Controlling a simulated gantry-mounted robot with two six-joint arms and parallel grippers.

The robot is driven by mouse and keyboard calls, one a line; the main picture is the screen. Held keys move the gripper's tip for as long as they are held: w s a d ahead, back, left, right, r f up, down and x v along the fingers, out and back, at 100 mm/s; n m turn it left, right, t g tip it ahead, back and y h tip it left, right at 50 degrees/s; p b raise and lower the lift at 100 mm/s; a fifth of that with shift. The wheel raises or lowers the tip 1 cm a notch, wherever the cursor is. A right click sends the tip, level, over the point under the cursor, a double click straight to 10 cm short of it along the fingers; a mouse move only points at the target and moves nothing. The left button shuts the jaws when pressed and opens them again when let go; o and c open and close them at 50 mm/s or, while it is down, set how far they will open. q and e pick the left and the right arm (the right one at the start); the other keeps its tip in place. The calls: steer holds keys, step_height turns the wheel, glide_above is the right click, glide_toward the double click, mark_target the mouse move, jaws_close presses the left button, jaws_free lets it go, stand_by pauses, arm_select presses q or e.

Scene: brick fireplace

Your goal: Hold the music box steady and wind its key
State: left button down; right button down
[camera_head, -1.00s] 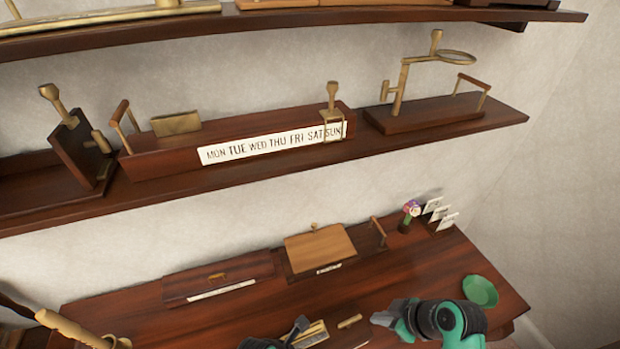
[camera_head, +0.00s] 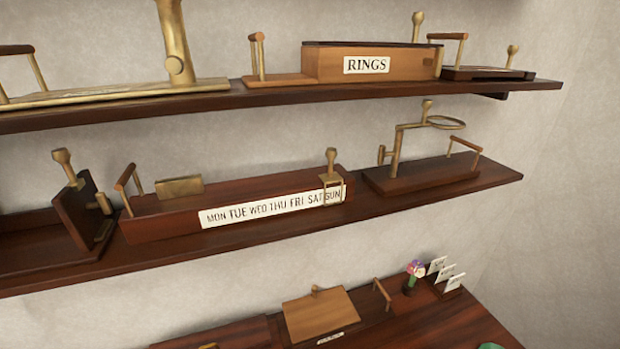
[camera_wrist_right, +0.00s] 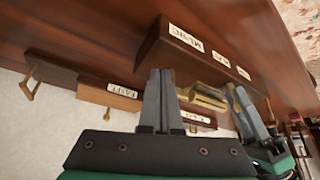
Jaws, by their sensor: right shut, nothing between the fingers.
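In the right wrist view a dark wooden box (camera_wrist_right: 162,48) carries a label that appears to read MUSIC, seen upside down. Its key cannot be made out for certain. My right gripper (camera_wrist_right: 160,78) is shut and empty, with its fingertips in front of the box's lower edge in the picture. My left gripper (camera_wrist_right: 235,90) shows at the right of the same view, apart from the right one; whether it is open is unclear.
A brass piece (camera_wrist_right: 208,98) lies between the grippers in the wrist view. The head view shows a RINGS box (camera_head: 325,64) and a weekday box (camera_head: 165,221) on wall shelves. Below, a lidded box (camera_head: 318,314) and a small flower pot (camera_head: 411,284) stand on the desk.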

steer(key=shift+w+a, duration=0.2)
steer(key=shift+a, duration=0.35)
stand_by(0.5)
steer(key=shift+s+a, duration=0.1)
steer(key=shift+s, duration=0.2)
stand_by(0.3)
steer(key=shift+s+a, duration=0.35)
steer(key=shift+s, duration=0.2)
steer(key=shift+s+a, duration=0.3)
steer(key=shift+a, duration=0.1)
steer(key=shift+s+a, duration=0.15)
steer(key=shift+a, duration=0.1)
stand_by(0.3)
step_height(320, 180, up, 6)
steer(key=shift+s+d, duration=0.2)
steer(key=shift+s, duration=0.15)
stand_by(0.4)
